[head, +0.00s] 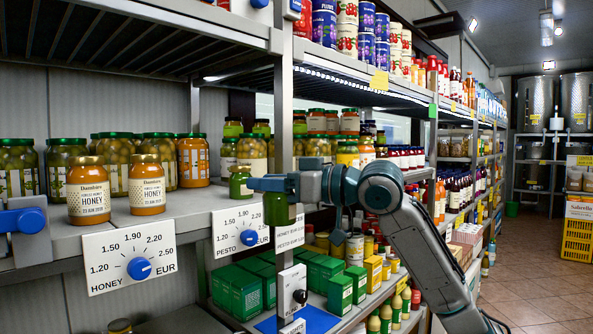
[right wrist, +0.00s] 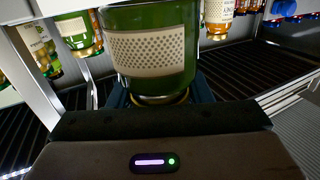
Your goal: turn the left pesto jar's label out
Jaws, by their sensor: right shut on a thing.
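A dark green pesto jar (head: 279,211) is in my right gripper (head: 272,184) at the shelf's front edge in the head view. The fingers cover its upper part, and I see no print on its showing side there. In the right wrist view, upside down, the held jar (right wrist: 150,48) shows a cream dotted label and a gold lid low between the fingers. Another small green jar (head: 240,182) stands on the shelf left of my gripper. A grey and blue part at the left edge may be my left gripper (head: 24,221); its jaws are not clear.
Two honey jars (head: 147,187) stand at the front left of the shelf (head: 205,204). Taller jars stand behind. Price dial plates (head: 240,231) hang on the front edge. Green boxes (head: 245,290) fill the shelf below. The aisle floor (head: 535,260) at right is clear.

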